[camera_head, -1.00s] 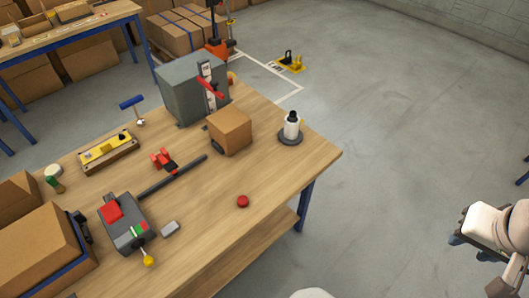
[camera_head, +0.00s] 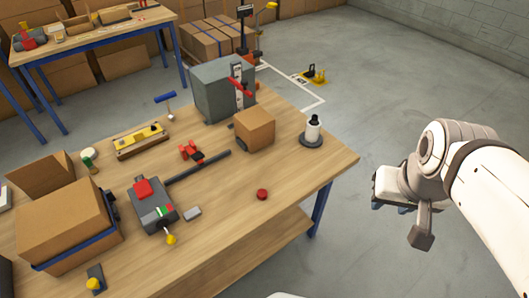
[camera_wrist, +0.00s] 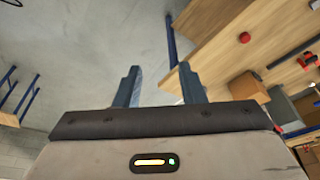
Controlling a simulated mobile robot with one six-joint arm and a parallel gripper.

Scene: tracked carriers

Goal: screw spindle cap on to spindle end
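A small round red cap (camera_head: 262,194), which I take for the spindle cap, lies on the bare front part of the wooden table; it also shows in the wrist view (camera_wrist: 244,37). A dark rod (camera_head: 205,167), likely the spindle, runs from a grey block with a red top (camera_head: 153,204) toward the table's middle. Its free end (camera_head: 229,153) looks bare. My gripper (camera_head: 388,202) is off the table's right side, over the floor. In the wrist view my gripper (camera_wrist: 158,67) is open and empty, with floor showing between its fingers.
A cardboard box (camera_head: 255,129), a grey cabinet with a red lever (camera_head: 222,92) and a white bottle on a dark base (camera_head: 313,131) stand behind the cap. Red clamp-like parts (camera_head: 191,151) lie by the rod. A larger open carton (camera_head: 68,222) stands at left. Table around the cap is clear.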

